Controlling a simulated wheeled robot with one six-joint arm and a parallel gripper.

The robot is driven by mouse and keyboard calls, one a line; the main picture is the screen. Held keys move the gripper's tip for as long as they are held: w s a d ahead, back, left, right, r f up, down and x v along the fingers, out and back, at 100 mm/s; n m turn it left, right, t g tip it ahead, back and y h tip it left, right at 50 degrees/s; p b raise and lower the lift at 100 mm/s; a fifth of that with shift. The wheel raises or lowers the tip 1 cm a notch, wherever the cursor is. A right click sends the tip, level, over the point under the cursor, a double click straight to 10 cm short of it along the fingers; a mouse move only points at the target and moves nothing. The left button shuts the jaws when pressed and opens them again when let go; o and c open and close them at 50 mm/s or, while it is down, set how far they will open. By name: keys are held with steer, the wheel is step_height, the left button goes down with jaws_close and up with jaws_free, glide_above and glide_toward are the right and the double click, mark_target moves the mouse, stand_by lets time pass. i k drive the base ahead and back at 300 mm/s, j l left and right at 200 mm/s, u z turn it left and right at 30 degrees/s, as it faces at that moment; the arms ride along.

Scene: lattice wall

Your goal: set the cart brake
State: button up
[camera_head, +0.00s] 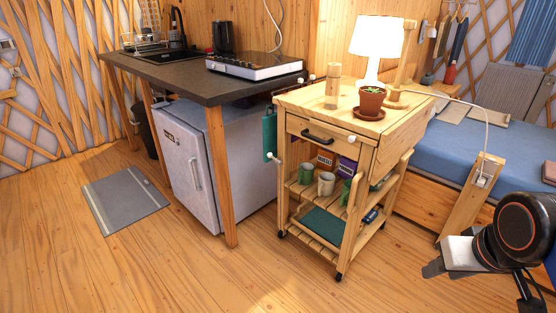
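The wooden cart (312,152) stands in the middle on small dark casters. A front caster (340,277), a left caster (282,235) and a right caster (383,226) show. No part is clearly recognisable as a brake. A pale knob (280,158) sticks out at the cart's left side, and another pale knob (352,139) sits near the front corner by the drawer handle (317,137). My gripper (440,267) is at the lower right, apart from the cart. Its dark fingers are partly hidden by my arm, so its opening is unclear.
A potted plant (371,101), a lamp (377,38) and a wooden mill (333,88) stand on the cart; mugs (326,183) are on its shelf. A counter (190,79) with a fridge (190,165) is left, a bed (455,158) right. The front floor is clear.

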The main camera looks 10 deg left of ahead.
mark_target(269, 155)
steer(key=i+j, duration=0.6)
steer(key=i, duration=0.2)
